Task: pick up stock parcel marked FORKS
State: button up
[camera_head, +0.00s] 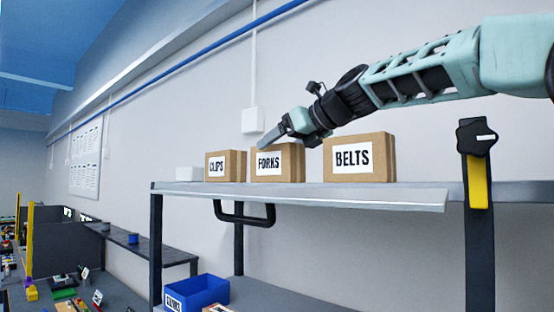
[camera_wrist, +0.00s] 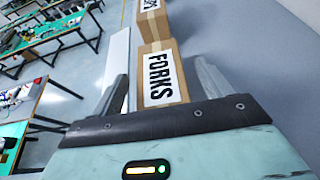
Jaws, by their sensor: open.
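The cardboard parcel marked FORKS (camera_head: 291,164) stands on the shelf (camera_head: 300,192) between two other parcels. It also shows in the wrist view (camera_wrist: 162,72), with its label facing left and brown tape along its top. My gripper (camera_head: 270,140) is at the top of the FORKS parcel in the head view. In the wrist view my gripper (camera_wrist: 160,85) is open, one finger on each side of the parcel.
The CLIPS parcel (camera_head: 226,164) stands left of FORKS and the BELTS parcel (camera_head: 358,157) stands right of it. A white box (camera_head: 189,173) sits at the shelf's left end. A blue bin (camera_head: 197,291) is below. A wall (camera_head: 180,110) rises behind the shelf.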

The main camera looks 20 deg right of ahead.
jog(key=c, duration=1.2)
jog(key=shift+r, duration=0.15)
